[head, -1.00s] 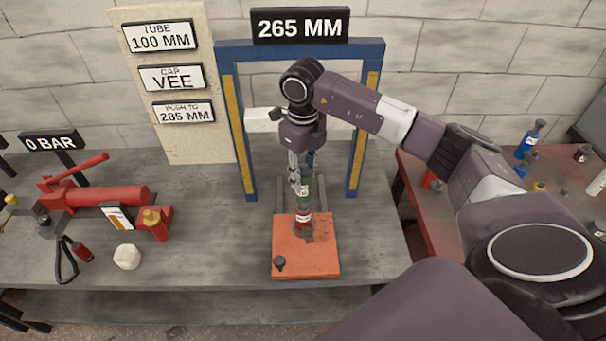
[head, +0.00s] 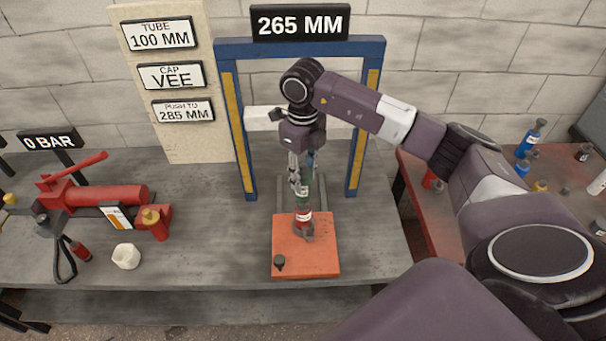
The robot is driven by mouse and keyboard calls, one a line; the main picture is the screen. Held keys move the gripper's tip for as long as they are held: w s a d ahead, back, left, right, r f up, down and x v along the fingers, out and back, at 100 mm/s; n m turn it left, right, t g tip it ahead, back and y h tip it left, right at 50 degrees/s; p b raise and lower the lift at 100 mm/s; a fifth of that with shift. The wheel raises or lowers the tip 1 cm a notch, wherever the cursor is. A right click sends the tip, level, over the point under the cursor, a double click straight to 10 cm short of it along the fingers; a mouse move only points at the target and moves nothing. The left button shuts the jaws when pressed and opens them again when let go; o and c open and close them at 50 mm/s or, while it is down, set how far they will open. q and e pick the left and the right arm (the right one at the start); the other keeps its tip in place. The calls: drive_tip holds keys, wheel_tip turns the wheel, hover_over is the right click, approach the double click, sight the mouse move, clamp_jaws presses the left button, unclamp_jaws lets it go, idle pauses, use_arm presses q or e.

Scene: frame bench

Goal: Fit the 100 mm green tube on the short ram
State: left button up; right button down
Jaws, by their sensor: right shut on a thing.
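My right gripper (head: 301,188) points down right above the ram and is shut on the green tube (head: 305,194). Only a strip of green shows between and below the fingers. The tube is upright and in line with the ram, but I cannot tell whether it is seated on it. My left gripper is not in view.
The blue frame's posts (head: 238,135) stand close on both sides of my right wrist. A red table (head: 430,215) with several bottles is at right.

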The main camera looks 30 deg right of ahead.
sight(303, 184)
drive_tip(key=shift+f+b, duration=1.2)
drive_tip(key=shift+f, duration=0.4)
drive_tip(key=c, duration=1.4)
unclamp_jaws()
wheel_tip(303, 184, up, 12)
drive_tip(key=shift+r, duration=0.1)
